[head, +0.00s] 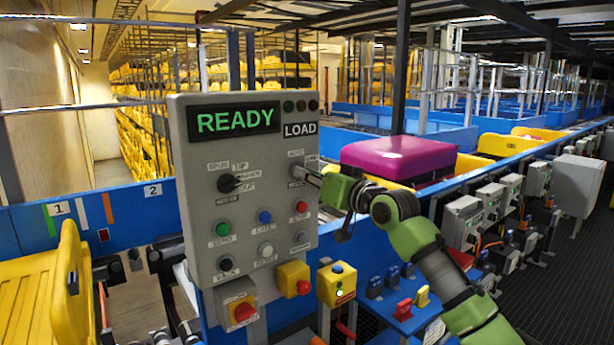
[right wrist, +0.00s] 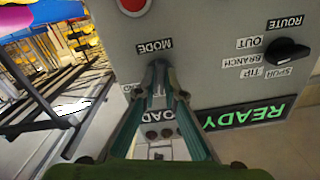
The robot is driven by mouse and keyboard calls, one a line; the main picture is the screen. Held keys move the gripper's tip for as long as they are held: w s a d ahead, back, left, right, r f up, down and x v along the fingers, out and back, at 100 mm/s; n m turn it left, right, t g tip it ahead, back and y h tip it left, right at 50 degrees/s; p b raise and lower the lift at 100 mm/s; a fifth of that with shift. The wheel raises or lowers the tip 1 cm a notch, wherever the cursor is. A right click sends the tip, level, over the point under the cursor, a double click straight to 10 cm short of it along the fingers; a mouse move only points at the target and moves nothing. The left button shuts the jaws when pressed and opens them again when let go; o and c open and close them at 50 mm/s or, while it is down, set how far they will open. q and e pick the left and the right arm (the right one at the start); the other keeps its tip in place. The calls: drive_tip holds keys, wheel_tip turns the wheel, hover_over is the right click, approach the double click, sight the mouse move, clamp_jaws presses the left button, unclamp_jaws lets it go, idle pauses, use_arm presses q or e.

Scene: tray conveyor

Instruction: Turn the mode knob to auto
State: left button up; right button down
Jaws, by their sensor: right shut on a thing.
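The grey control panel (head: 190,130) has a green READY display (head: 237,122) and a LOAD sign at its top. My right gripper (head: 312,174) reaches the panel's right side, between two small labels. In the right wrist view, which is upside down, its fingertips (right wrist: 163,68) come together at the panel face beside the MODE label (right wrist: 154,46). They are shut on the mode knob, which the fingers hide. I cannot tell which setting it points to. My left gripper is not in view.
The black route knob (head: 228,183) is at the panel's left; several push buttons lie below.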

drive_tip(key=shift+n, duration=1.5)
drive_tip(key=c, duration=2.1)
unclamp_jaws()
drive_tip(key=shift+c, duration=0.2)
drive_tip(key=v, duration=1.2)
drive_tip(key=shift+f, duration=0.1)
